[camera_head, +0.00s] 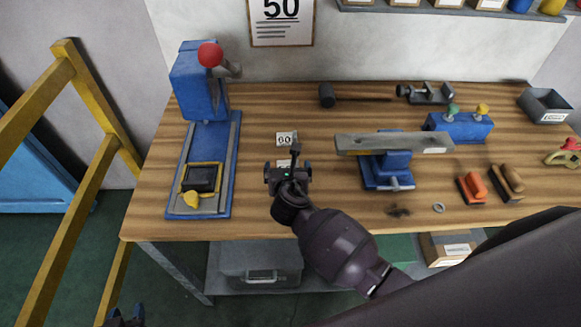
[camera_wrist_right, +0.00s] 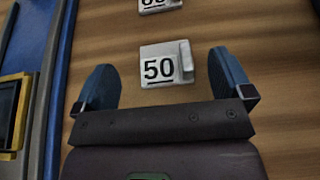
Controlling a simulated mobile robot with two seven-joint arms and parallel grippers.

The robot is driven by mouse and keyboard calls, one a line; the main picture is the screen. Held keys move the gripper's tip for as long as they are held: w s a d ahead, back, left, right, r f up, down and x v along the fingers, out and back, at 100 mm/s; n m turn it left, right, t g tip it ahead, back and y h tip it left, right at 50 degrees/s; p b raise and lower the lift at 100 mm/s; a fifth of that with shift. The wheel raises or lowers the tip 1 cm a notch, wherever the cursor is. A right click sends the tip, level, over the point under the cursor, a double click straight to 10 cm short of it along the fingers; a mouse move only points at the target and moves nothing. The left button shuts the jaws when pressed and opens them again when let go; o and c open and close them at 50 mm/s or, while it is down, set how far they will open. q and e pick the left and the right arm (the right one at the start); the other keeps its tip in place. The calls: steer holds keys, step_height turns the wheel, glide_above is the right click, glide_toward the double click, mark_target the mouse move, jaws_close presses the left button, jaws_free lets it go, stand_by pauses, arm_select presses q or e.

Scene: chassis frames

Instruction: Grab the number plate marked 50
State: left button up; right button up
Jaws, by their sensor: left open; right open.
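The number plate marked 50 (camera_wrist_right: 158,70) lies flat on the wooden workbench, a small light plate with a raised tab at its right end. In the head view it (camera_head: 284,163) is mostly hidden by my right gripper (camera_head: 288,168). In the right wrist view my right gripper (camera_wrist_right: 164,62) is open, with one blue finger on each side of the plate. Neither finger visibly touches it, and the height above the bench is unclear. My left gripper (camera_head: 125,318) shows only partly at the bottom left edge, off the bench.
A plate marked 60 (camera_head: 286,139) lies just behind. A blue press (camera_head: 200,150) stands to the left, and a blue vise (camera_head: 388,170) with a grey bar across it stands to the right. A yellow ladder-like frame (camera_head: 60,150) is at far left. A poster marked 50 (camera_head: 281,30) hangs on the wall.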

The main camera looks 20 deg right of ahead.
mark_target(288, 163)
steer(key=shift+x, duration=1.7)
steer(key=shift+d, duration=0.1)
steer(key=shift+c, duration=0.5)
steer(key=c, duration=0.9)
